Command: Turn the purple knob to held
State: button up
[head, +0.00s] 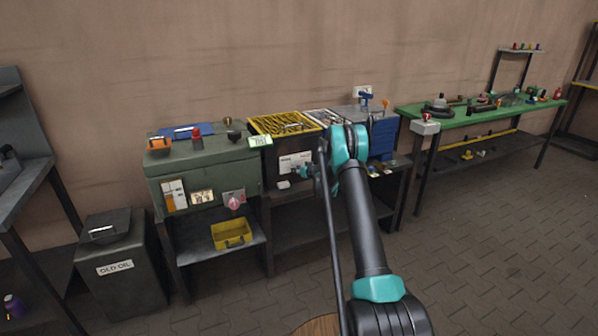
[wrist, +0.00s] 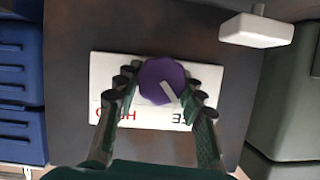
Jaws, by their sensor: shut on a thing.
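The purple knob (wrist: 162,80) has a white pointer line and sits on a white label plate (wrist: 102,70) on a dark panel. The pointer slants to the lower right in the wrist view, toward the partly hidden black word. A partly covered red word, seemingly "HELD", is on the lower left of the plate. My gripper (wrist: 158,88) has a finger on each side of the knob and is shut on it. In the head view the plate (head: 293,162) shows on the dark cabinet, with my gripper (head: 306,171) at its right; the knob is hidden there.
A white block (wrist: 256,30) sticks out of the panel near the plate. Blue drawers (head: 383,138) stand right of the dark cabinet, and a green cabinet (head: 205,165) stands left. A yellow bin (head: 231,235) is on the lower shelf. The paved floor at right is clear.

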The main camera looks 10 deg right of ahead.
jog(key=m+y, duration=0.2)
jog(key=m, duration=0.1)
jog(key=shift+d+g, duration=0.2)
jog(key=shift+g, duration=0.1)
jog(key=m+y, duration=0.2)
jog(key=shift+f+m, duration=0.15)
jog(key=shift+m, duration=0.25)
jog(key=m+y, duration=0.1)
jog(key=m, duration=0.1)
jog(key=shift+m+y, duration=0.3)
jog(key=shift+f+m+t+y, duration=0.1)
jog(key=shift+m+t+y, duration=0.5)
jog(key=shift+m, duration=1)
jog(key=o, duration=1.2)
jog(key=shift+d, duration=0.15)
